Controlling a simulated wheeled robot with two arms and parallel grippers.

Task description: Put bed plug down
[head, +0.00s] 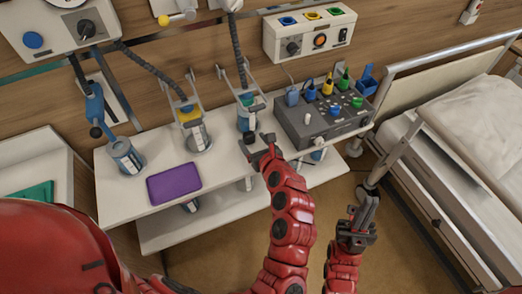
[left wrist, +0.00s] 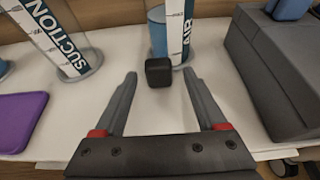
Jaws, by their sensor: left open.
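A small black block, which looks like the bed plug (left wrist: 158,72), sits on the white shelf top in the left wrist view, at the foot of a blue-and-white cylinder. It lies between and just beyond the fingertips of my left gripper (left wrist: 161,84). The fingers are open and apart from it on both sides. In the head view my left gripper (head: 262,148) is at the middle of the shelf, with the dark plug (head: 248,138) by its tips. My right gripper (head: 363,212) hangs over the floor beside the bed; its finger gap is unclear.
A purple tray (head: 174,183) lies on the shelf top (head: 130,196) at left. Clear canisters (head: 125,157) stand behind it. A grey box (head: 323,118) with coloured plugs stands close on the right. The bed (head: 470,135) is at far right.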

